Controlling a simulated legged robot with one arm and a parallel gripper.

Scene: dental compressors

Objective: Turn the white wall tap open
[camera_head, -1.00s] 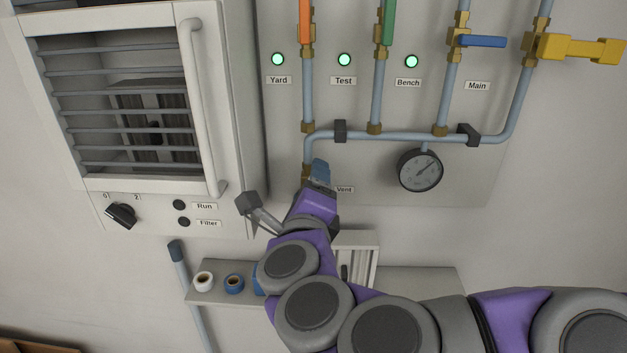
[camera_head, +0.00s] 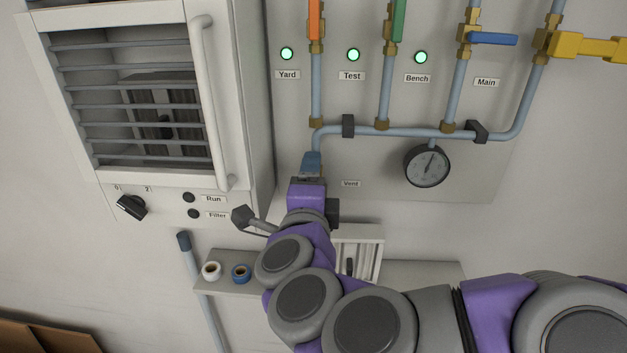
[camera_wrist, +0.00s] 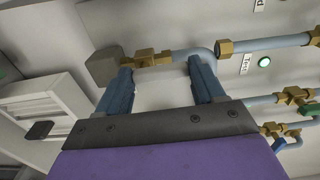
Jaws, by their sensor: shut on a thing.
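The wall tap beside the Vent label sits low on the left pipe, and my gripper hides it in the head view. Its brass body (camera_wrist: 150,58) shows in the wrist view between and just beyond my fingertips, with a grey block at its left end. My gripper (camera_head: 311,163) reaches up to it from below. In the wrist view my gripper (camera_wrist: 160,78) has one blue finger on each side and is shut on the tap. The white handle does not stand out clearly against the pale wall between the fingers.
Orange (camera_head: 315,20), green (camera_head: 398,20), blue (camera_head: 492,38) and yellow (camera_head: 590,47) tap handles sit higher on the pipes. A round gauge (camera_head: 428,167) hangs to the right. A louvred cabinet (camera_head: 232,100) stands close on the left, and a shelf (camera_head: 420,272) with tape rolls is below.

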